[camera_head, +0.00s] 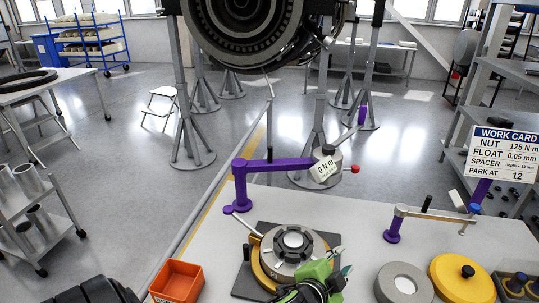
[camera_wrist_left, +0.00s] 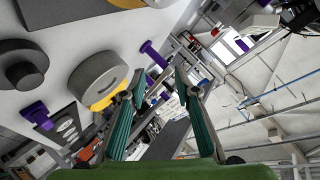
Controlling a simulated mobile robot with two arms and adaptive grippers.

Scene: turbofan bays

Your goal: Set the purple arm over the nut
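The purple arm (camera_head: 275,164) stands on a purple post at the back left of the bench. It reaches right, behind the fixture, to a grey head with a "0 N m" label (camera_head: 325,169). A grey rod with a purple grip (camera_head: 362,115) rises from the head. The nut (camera_head: 292,228) looks like a dark notched ring around a white centre, in a yellow-rimmed fixture; the arm is not over it. My left gripper (camera_head: 345,262) is green with teal fingers, at the fixture's front right. In the left wrist view its fingers (camera_wrist_left: 160,80) are apart with nothing held. My right gripper is not in view.
A grey ring (camera_head: 404,284), a yellow disc (camera_head: 462,279) and a smaller arm on a purple post (camera_head: 393,230) are to the right. An orange bin (camera_head: 177,282) is at the front left. A work card (camera_head: 503,154) stands at the right. A turbofan (camera_head: 262,40) hangs behind.

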